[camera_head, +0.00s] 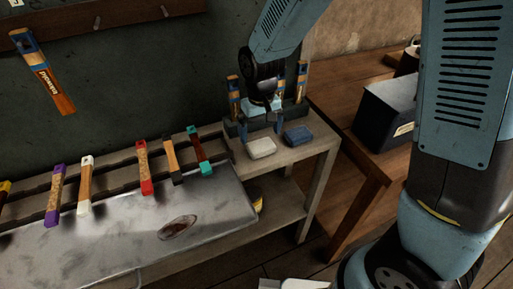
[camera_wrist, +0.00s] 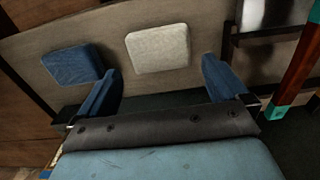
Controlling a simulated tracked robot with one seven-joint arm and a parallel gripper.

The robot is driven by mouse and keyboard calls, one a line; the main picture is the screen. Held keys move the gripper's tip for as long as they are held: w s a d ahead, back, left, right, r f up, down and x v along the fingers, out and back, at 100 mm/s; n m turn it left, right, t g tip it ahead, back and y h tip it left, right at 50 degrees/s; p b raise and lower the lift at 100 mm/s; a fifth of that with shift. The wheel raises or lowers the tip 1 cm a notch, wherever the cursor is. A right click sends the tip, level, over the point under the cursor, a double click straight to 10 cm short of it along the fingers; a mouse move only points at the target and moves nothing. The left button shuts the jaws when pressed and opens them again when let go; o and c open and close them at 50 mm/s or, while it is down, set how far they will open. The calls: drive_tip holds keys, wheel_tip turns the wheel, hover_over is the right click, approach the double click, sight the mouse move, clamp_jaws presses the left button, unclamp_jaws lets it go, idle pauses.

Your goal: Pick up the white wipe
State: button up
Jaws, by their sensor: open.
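The white wipe (camera_head: 261,148) is a pale, flat, rounded block lying on the small shelf at the right end of the bench. It also shows in the wrist view (camera_wrist: 158,49), near the top centre. My gripper (camera_head: 260,131) is open and points down beside the wipe, on its wall side. In the wrist view my gripper (camera_wrist: 163,74) has its two blue fingers wide apart. The wipe lies beyond the fingertips, roughly in line with the gap between them. Nothing is held.
A blue wipe (camera_head: 298,136) lies right of the white one, close to one finger in the wrist view. Wooden-handled tools (camera_head: 234,96) stand in a dark rack behind. Several coloured-handled tools (camera_head: 145,167) lie left. A dark box (camera_head: 385,113) sits on the right table.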

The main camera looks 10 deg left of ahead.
sight(259, 142)
drive_tip(key=shift+a+f, duration=0.15)
drive_tip(key=shift+f, duration=1.95)
drive_tip(key=shift+c, duration=0.4)
drive_tip(key=c, duration=0.8)
